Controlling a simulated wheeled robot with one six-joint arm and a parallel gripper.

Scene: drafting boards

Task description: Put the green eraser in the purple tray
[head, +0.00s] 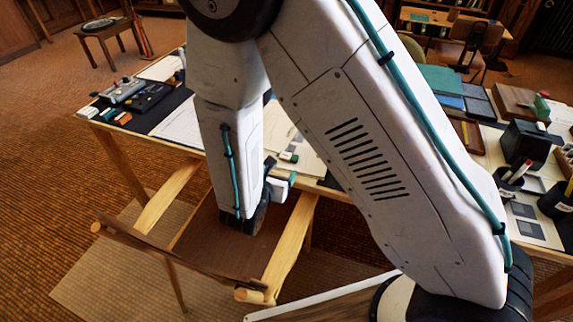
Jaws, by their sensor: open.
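A small green and white block (289,156), which looks like the green eraser, lies on pale paper on the drafting table, just beyond my gripper. My gripper (280,178) is partly in view beside the table's near edge, above the wooden chair. It is open, and I see nothing held in it; my own arm hides part of it. I cannot pick out a purple tray for certain; my large arm links cover the middle of the table.
A wooden chair (205,245) with arms stands against the table's near side. At the left end lie instruments (122,90) and small blocks. At right are a blue flat piece (441,79), a brown tray (515,100), a black box (525,143) and pen cups.

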